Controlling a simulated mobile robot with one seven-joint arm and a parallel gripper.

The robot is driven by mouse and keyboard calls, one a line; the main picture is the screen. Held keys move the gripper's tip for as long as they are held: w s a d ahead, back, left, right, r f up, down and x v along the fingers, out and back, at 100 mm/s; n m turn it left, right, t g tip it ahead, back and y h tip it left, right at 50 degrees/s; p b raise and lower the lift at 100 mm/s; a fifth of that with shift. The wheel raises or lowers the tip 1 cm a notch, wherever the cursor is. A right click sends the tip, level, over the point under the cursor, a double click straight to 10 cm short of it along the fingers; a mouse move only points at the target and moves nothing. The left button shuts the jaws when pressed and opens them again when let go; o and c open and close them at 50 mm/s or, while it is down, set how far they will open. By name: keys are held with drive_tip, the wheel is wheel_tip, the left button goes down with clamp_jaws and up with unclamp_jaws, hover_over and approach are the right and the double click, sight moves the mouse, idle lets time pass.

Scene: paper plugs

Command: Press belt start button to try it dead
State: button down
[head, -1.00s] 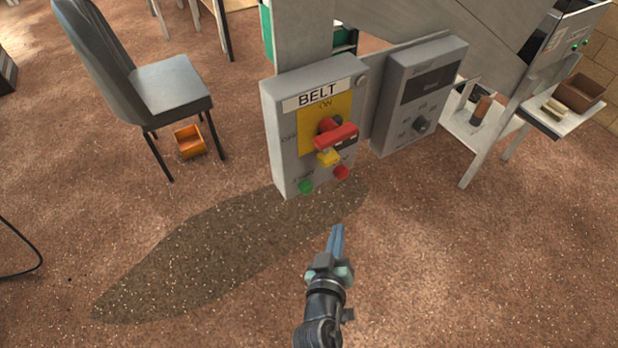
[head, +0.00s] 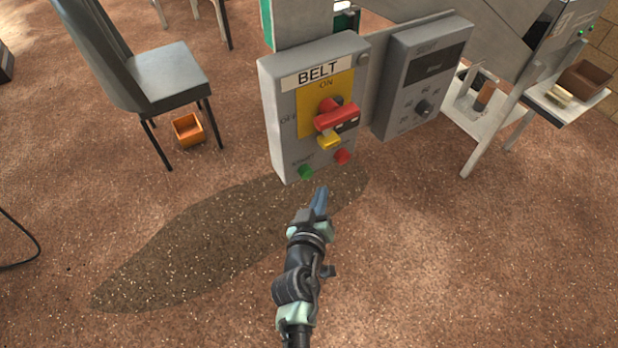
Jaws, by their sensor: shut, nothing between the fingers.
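The grey BELT control box (head: 285,133) stands upright in the middle of the head view. The green start button (head: 306,172) is at its lower left and the red button (head: 342,157) at its lower right. Above them is a red rotary switch handle (head: 337,117) on a yellow plate, with a yellow piece (head: 328,138), perhaps a padlock, hanging under it. My gripper (head: 321,190) is shut and empty. Its tips appear just below and right of the green button in the picture; no contact shows.
A second grey box (head: 424,84) with a dial and dark display is mounted to the right. A chair (head: 165,80) and an orange bin (head: 189,129) stand at left. A white table (head: 487,118) is at right. Open floor lies in front.

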sight(313, 175)
drive_tip(key=shift+w+a+b, duration=0.4)
drive_tip(key=shift+w+a, duration=0.25)
drive_tip(key=shift+w, duration=0.25)
idle(1.4)
drive_tip(key=shift+w+a+b, duration=0.25)
drive_tip(key=shift+w+b, duration=0.1)
drive_tip(key=shift+b, duration=0.05)
drive_tip(key=shift+w+a+b, duration=0.35)
drive_tip(key=shift+w, duration=0.05)
idle(0.7)
idle(0.4)
drive_tip(key=shift+s+d+p, duration=0.4)
drive_tip(key=shift+s+d, duration=0.2)
drive_tip(key=shift+s, duration=0.15)
drive_tip(key=shift+s+d+p, duration=0.55)
drive_tip(key=shift+s+d, duration=0.2)
drive_tip(key=shift+s, duration=0.3)
drive_tip(key=shift+s+d+p, duration=0.5)
drive_tip(key=shift+s+d, duration=0.25)
drive_tip(key=shift+s, duration=0.25)
